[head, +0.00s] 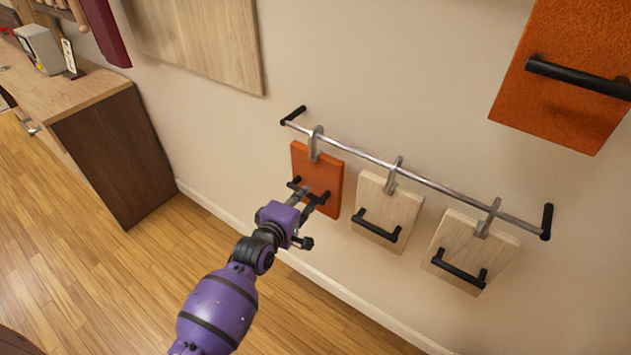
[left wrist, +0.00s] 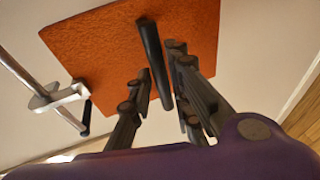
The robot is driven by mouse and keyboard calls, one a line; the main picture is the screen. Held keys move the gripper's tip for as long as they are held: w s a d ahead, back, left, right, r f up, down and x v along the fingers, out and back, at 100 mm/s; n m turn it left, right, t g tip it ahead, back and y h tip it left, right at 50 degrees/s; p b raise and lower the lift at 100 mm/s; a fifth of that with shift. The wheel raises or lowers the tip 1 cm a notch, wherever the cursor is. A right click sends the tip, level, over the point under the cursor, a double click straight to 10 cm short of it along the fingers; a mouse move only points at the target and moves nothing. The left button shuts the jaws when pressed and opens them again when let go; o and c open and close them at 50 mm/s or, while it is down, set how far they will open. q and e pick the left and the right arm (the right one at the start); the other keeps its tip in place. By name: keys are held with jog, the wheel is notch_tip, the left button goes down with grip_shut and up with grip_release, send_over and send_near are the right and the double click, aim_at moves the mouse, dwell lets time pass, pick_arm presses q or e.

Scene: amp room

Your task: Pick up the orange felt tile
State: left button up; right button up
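The orange felt tile (head: 325,171) hangs by a grey hook from the metal rail on the wall, leftmost of three hanging tiles. It also fills much of the left wrist view (left wrist: 100,50), with its black bar handle (left wrist: 153,58) standing off its face. My left gripper (head: 307,195) is at the front of the tile. In the left wrist view its fingers (left wrist: 158,80) stand apart on either side of the handle, with gaps visible, so it is open. The head view partly hides the handle behind the fingers. My right gripper is not in view.
Two pale wooden tiles (head: 376,198) (head: 459,243) with black handles hang to the right on the same rail (head: 430,181). A larger orange panel (head: 560,115) is at upper right. A wooden cabinet (head: 112,155) stands at left. The floor is clear between.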

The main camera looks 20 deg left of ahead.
aim_at(312, 178)
pick_arm(q)
jog(key=shift+x, duration=1.2)
grip_shut()
jog(key=shift+r, duration=0.1)
